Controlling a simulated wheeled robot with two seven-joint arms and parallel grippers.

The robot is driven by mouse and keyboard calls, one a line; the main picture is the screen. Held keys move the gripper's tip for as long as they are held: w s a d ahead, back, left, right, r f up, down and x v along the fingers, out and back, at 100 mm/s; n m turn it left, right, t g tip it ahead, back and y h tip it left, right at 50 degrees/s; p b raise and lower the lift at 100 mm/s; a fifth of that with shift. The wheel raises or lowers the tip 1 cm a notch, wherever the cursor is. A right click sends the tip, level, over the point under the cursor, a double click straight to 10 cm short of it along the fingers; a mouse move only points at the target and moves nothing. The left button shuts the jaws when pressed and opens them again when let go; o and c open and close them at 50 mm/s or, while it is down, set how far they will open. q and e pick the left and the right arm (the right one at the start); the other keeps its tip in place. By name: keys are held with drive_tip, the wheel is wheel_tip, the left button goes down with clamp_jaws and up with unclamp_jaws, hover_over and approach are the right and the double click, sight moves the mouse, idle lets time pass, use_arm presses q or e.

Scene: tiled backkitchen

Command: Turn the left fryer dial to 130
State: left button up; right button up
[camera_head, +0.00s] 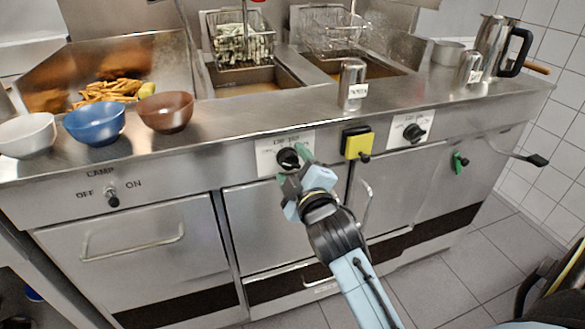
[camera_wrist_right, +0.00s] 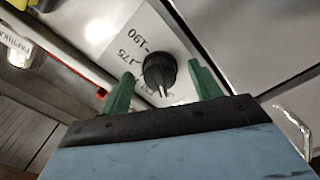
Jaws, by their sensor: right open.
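The left fryer dial (camera_head: 288,158) is a round black knob on a white scale plate (camera_head: 267,161) on the front panel. In the right wrist view the dial (camera_wrist_right: 159,72) shows close up, with 175 and 190 readable on its plate (camera_wrist_right: 130,45); 130 is not readable. My right gripper (camera_head: 291,161) is open, its green fingers at the dial. In the right wrist view the fingers (camera_wrist_right: 160,88) stand on either side of the dial, with gaps visible; I see no clear contact. My left gripper is not in view.
A second dial (camera_head: 414,132) sits further right, past a yellow box (camera_head: 357,143). A lamp switch (camera_head: 112,196) is at the left. Bowls, including a blue one (camera_head: 95,123), and a metal shaker (camera_head: 352,85) stand on the counter. A door handle (camera_head: 365,205) projects below.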

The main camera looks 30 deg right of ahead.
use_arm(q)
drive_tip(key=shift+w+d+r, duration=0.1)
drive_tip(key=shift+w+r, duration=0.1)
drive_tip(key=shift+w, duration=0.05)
use_arm(e)
drive_tip(key=shift+w+d, duration=0.1)
drive_tip(key=shift+w, duration=0.15)
